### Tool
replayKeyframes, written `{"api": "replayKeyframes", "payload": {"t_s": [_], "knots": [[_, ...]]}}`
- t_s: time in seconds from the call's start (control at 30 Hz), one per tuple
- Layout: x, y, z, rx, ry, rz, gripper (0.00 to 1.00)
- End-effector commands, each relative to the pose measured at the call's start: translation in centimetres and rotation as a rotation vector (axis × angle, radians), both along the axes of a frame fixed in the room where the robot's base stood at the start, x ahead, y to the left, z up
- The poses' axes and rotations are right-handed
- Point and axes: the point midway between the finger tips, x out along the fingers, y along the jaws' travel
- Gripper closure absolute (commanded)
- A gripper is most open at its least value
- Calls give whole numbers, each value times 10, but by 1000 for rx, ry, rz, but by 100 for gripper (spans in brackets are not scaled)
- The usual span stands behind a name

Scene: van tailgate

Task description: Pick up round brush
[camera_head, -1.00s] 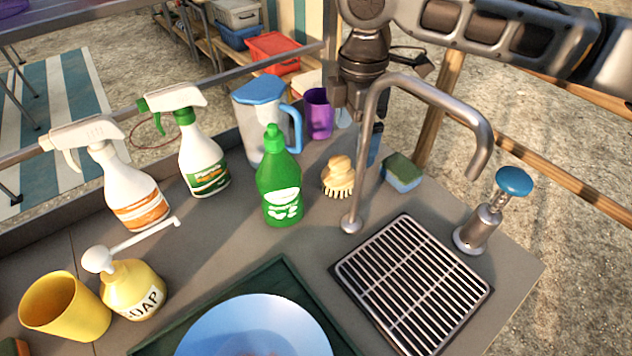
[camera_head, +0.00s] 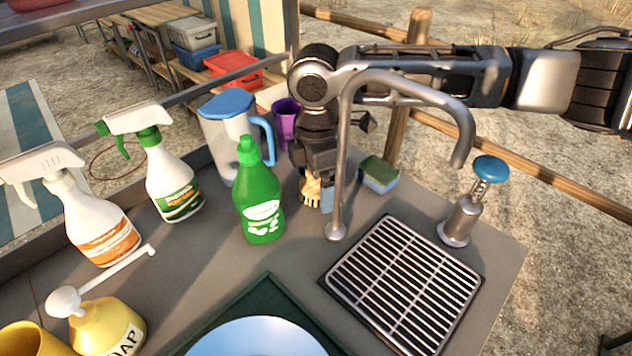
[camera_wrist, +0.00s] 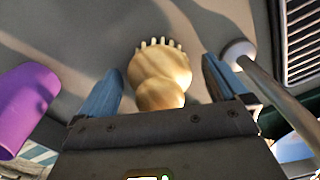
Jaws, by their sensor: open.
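The round brush (camera_wrist: 160,72) has a pale wooden knob and body with bristles along its far edge. In the wrist view it lies between the two blue fingers of my open gripper (camera_wrist: 165,88), with gaps on both sides. In the head view my gripper (camera_head: 318,188) points down over the brush (camera_head: 311,189), which is mostly hidden behind it. The brush is on the grey counter, between the green bottle (camera_head: 258,195) and the tap (camera_head: 337,190). I cannot tell whether the fingers touch the counter.
The tap's post stands close to the right of my gripper. A sponge (camera_head: 379,174) lies behind it, and a purple cup (camera_head: 285,122) and a blue-lidded jug (camera_head: 228,140) stand to the left. A drain grate (camera_head: 400,285) is in front.

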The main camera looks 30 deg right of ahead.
Motion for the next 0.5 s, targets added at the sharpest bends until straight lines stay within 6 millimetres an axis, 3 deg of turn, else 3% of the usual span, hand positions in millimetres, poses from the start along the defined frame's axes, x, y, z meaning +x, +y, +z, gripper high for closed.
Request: {"api": "replayKeyframes", "payload": {"t_s": [0.27,0.5], "knots": [[0,0,-3,0,-1,0,0],[0,0,-3,0,-1,0,23]]}}
